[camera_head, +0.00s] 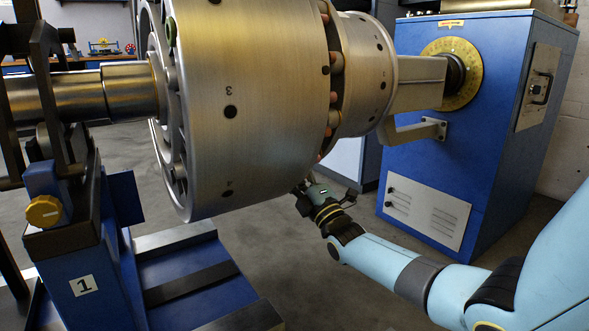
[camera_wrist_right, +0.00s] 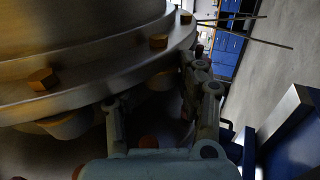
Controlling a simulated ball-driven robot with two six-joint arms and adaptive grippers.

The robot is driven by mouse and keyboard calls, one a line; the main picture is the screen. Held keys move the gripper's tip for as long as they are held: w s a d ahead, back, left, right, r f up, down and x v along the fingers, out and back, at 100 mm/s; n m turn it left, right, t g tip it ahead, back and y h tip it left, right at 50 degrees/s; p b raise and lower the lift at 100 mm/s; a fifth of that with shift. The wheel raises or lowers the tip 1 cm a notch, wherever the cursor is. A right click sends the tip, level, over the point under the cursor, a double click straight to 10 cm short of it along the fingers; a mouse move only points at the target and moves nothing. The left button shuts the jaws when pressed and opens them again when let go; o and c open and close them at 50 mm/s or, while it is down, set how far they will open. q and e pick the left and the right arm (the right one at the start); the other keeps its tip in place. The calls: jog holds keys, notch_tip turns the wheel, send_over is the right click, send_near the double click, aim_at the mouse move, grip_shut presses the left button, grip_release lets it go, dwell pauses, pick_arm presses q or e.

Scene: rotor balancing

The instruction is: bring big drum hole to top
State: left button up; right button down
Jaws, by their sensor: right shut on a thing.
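The big drum (camera_head: 265,95) is a large brushed-metal cylinder lying on a horizontal shaft. Its curved side has dark holes, one by a 3 (camera_head: 230,112) and a lower one by what looks like a 4 (camera_head: 228,193). Its right edge meets a coupling ring (camera_head: 335,88) with several reddish and tan pegs. My right gripper (camera_head: 306,187) is at the drum's lower right edge, by this ring. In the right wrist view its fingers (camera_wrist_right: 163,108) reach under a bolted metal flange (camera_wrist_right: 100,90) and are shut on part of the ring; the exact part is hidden. My left gripper is out of view.
A smaller drum (camera_head: 367,75) joins a shaft to the blue drive cabinet (camera_head: 478,110) with its yellow dial (camera_head: 452,74). A blue bearing stand (camera_head: 85,250) marked 1 supports the left shaft (camera_head: 70,92). Grey floor shows below the drum.

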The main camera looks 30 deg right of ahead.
jog(key=c, duration=0.8)
grip_release()
jog(key=v, duration=1.2)
